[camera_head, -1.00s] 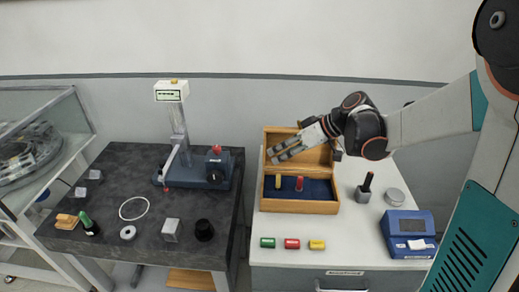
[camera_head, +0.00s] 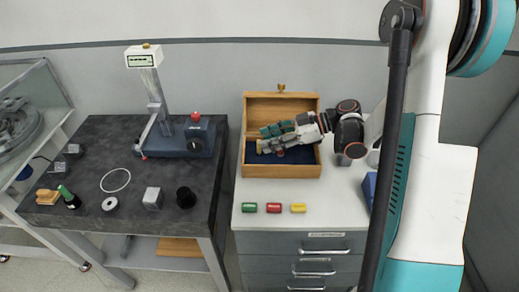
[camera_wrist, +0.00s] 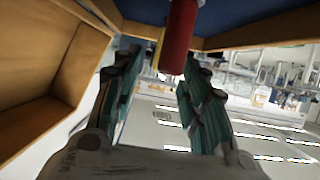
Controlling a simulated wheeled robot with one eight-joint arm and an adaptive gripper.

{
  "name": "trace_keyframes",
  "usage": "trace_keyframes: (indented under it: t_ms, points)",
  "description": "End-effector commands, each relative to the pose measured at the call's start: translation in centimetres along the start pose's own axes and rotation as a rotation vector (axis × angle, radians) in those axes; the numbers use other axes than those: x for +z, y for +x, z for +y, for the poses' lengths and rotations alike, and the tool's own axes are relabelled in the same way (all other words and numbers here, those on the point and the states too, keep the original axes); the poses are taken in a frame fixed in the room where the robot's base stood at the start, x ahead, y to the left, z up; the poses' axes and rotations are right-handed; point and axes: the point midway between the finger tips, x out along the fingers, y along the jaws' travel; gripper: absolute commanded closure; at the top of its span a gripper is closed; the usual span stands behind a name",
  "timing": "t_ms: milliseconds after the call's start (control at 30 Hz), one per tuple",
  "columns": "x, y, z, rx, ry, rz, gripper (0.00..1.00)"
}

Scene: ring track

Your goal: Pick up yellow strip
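A wooden case (camera_head: 246,122) with a dark blue lining stands open on the cabinet. My gripper (camera_head: 268,138) reaches into it from the right, with its two fingers apart. In the wrist view, my gripper (camera_wrist: 158,68) has a red cylinder (camera_wrist: 180,38) in the gap between its fingers, nearer the right one. A thin yellow strip (camera_wrist: 158,52) shows just left of the red cylinder, partly hidden by it. In the head view, a small yellow piece (camera_head: 259,147) shows at the fingertips, mostly covered. I cannot tell whether a finger touches either one.
Green (camera_head: 250,207), red (camera_head: 274,208) and yellow (camera_head: 298,208) blocks lie in front of the case. The raised lid (camera_head: 283,104) stands behind my gripper. A dark table (camera_head: 140,190) with a stand (camera_head: 186,138) is at the left. A blue device (camera_head: 369,188) is partly hidden at the right.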

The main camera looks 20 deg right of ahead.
Motion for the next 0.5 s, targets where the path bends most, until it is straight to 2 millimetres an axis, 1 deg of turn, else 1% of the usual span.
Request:
trace_keyframes:
  t_ms: [33, 100, 233, 300, 500]
  points:
    - [0.5, 0.9, -0.1, -0.002, -0.001, 0.000, 0.60]
    - [0.9, 2.0, -0.1, -0.004, -0.002, 0.000, 0.60]
    - [0.8, 3.6, -0.1, -0.003, -0.001, 0.000, 0.60]
    - [0.7, 4.0, -0.1, -0.001, 0.000, 0.000, 0.60]
    - [0.6, 4.0, -0.1, 0.000, 0.001, 0.000, 0.60]
